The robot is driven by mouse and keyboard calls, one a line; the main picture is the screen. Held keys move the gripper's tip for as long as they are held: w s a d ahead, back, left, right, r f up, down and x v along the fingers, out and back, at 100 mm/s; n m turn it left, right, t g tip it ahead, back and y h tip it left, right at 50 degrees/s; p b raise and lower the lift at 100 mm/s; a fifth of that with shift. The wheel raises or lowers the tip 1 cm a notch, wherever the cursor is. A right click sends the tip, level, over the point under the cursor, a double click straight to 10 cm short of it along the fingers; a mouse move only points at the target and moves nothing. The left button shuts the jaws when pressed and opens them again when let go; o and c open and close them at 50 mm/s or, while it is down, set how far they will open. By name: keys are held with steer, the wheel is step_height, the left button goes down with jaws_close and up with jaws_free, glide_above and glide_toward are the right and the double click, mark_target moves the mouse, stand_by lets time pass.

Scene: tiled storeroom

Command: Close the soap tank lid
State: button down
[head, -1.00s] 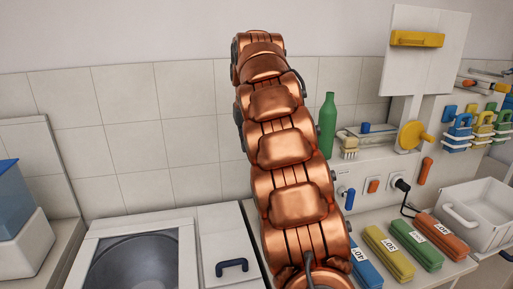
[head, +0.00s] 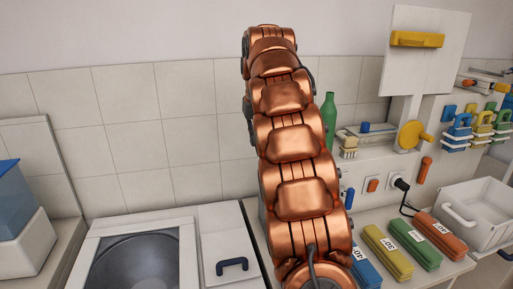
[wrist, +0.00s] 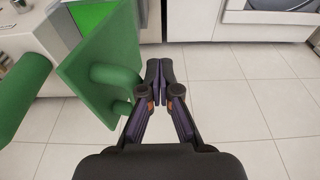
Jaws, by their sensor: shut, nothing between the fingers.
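In the wrist view, a green flat panel with a handle, apparently the soap tank lid (wrist: 92,58), stands tilted up at the left. Its rounded green handle (wrist: 112,75) sticks out towards my fingers. A bright green surface (wrist: 88,14) shows behind the panel, on a light unit; I cannot tell whether it is the tank's inside. My gripper (wrist: 161,64) is shut and empty just right of the lid, with its fingertips beside the handle. I cannot tell whether they touch. The head view shows neither the lid nor my gripper.
A green cylinder (wrist: 20,92) lies at the left edge of the wrist view. Tiled floor (wrist: 235,80) is open to the right, below light cabinets (wrist: 195,18). The head view shows a basin (head: 148,262), a green bottle (head: 328,115) and a white bin (head: 490,222).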

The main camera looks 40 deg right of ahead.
steer(key=shift+s+d+r, duration=0.25)
steer(key=shift+s+d, duration=0.05)
steer(key=shift+d, duration=0.35)
steer(key=shift+s+d+r, duration=0.25)
steer(key=shift+s+d, duration=0.05)
steer(key=shift+d, duration=0.3)
steer(key=shift+s+d+r+p, duration=0.1)
steer(key=shift+s+d+p, duration=0.2)
steer(key=shift+d, duration=0.4)
steer(key=shift+s+d+p, duration=0.15)
steer(key=shift+s+d, duration=0.2)
steer(key=shift+d, duration=0.3)
steer(key=d, duration=0.1)
steer(key=s+d, duration=0.1)
steer(key=shift+s+d+f, duration=0.15)
steer(key=shift+d+f, duration=0.05)
steer(key=shift+d, duration=0.15)
steer(key=shift+r, duration=0.15)
